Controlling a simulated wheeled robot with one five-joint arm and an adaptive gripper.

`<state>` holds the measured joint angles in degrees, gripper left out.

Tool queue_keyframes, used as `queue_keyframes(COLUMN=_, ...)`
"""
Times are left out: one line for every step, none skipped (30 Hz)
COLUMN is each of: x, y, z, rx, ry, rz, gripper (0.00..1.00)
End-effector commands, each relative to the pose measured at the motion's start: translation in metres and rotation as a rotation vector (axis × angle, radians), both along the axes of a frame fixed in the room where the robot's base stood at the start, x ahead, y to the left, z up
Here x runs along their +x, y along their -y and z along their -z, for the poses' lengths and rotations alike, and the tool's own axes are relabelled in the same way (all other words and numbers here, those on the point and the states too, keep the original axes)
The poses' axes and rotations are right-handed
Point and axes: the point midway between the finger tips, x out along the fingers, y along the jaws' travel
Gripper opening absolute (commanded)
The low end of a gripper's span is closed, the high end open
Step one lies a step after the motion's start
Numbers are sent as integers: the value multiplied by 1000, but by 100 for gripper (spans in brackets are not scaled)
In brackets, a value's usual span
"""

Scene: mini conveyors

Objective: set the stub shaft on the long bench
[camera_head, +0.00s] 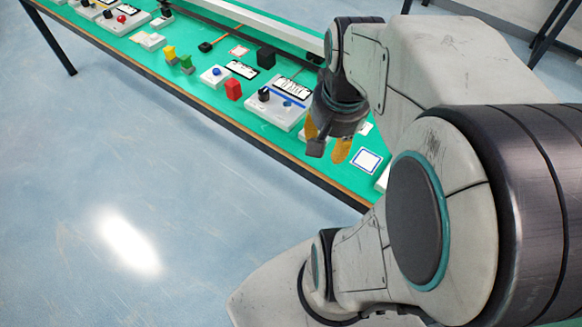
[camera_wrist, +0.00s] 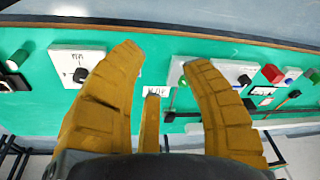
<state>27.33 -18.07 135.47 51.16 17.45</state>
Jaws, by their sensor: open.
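My gripper (camera_head: 326,146) hangs over the near part of the long bench (camera_head: 345,180), its yellow fingers pointing down. In the wrist view the fingers of my gripper (camera_wrist: 161,62) are spread apart, with nothing held between them. The green bench top (camera_wrist: 30,110) fills the view below them. I cannot tell for sure which item is the stub shaft. A short green cylinder (camera_wrist: 17,59) lies at the left of the wrist view, by a dark-framed piece. My arm hides part of the bench in the head view.

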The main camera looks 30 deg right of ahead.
Motion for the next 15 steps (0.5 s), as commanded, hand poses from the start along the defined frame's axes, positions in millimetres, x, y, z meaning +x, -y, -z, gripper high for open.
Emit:
queue_keyframes(x=1, y=-19, z=-1, rx=-14, ry=8, rz=-121, gripper=42)
queue_keyframes(x=0, y=-29, z=-2, rx=-20, ry=11, rz=-186, gripper=42)
queue_keyframes(x=-1, y=-40, z=-2, rx=-30, ry=16, rz=-268, gripper=42)
queue_keyframes(x=-2, y=-48, z=-2, rx=-36, ry=19, rz=-326, gripper=42)
queue_keyframes(x=-4, y=-56, z=-2, rx=-42, ry=23, rz=-381, gripper=42)
queue_keyframes(x=-6, y=-64, z=-2, rx=-50, ry=26, rz=-449, gripper=42)
queue_keyframes(x=-7, y=-70, z=-2, rx=-55, ry=29, rz=-495, gripper=42)
queue_keyframes(x=-9, y=-76, z=-2, rx=-60, ry=33, rz=-538, gripper=42)
queue_keyframes(x=-11, y=-82, z=-2, rx=-66, ry=36, rz=-589, gripper=42)
queue_keyframes(x=-13, y=-86, z=-2, rx=-69, ry=39, rz=-623, gripper=42)
queue_keyframes(x=-14, y=-90, z=-1, rx=-73, ry=41, rz=-654, gripper=42)
queue_keyframes(x=-16, y=-94, z=-1, rx=-77, ry=43, rz=-687, gripper=42)
queue_keyframes(x=-17, y=-96, z=-1, rx=-79, ry=46, rz=-709, gripper=42)
queue_keyframes(x=-18, y=-98, z=-1, rx=-81, ry=47, rz=-727, gripper=42)
queue_keyframes(x=-19, y=-100, z=-1, rx=-84, ry=48, rz=-747, gripper=42)
